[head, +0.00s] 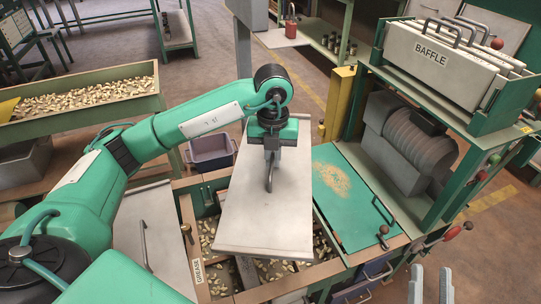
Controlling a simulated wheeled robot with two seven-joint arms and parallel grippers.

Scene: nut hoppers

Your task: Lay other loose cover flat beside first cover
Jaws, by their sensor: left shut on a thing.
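A light grey cover (262,225) hangs over the open nut hopper (183,205) in the middle of the head view. My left gripper (270,172) is shut on its dark handle, and its edges look slightly tilted in the picture. Another grey cover (165,262) with a bar handle lies to the left of the hopper, partly behind my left arm. Whether the held cover touches the hopper rim is hard to tell. My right gripper (430,287) is at the bottom right, its fingers apart and empty.
A green panel (338,203) with a handle and a scatter of pale grains lies right of the held cover. Beyond it stands a machine with a grey ribbed drum (415,140) and upright BAFFLE plates (430,55). A trough of nuts (90,98) stands at the far left.

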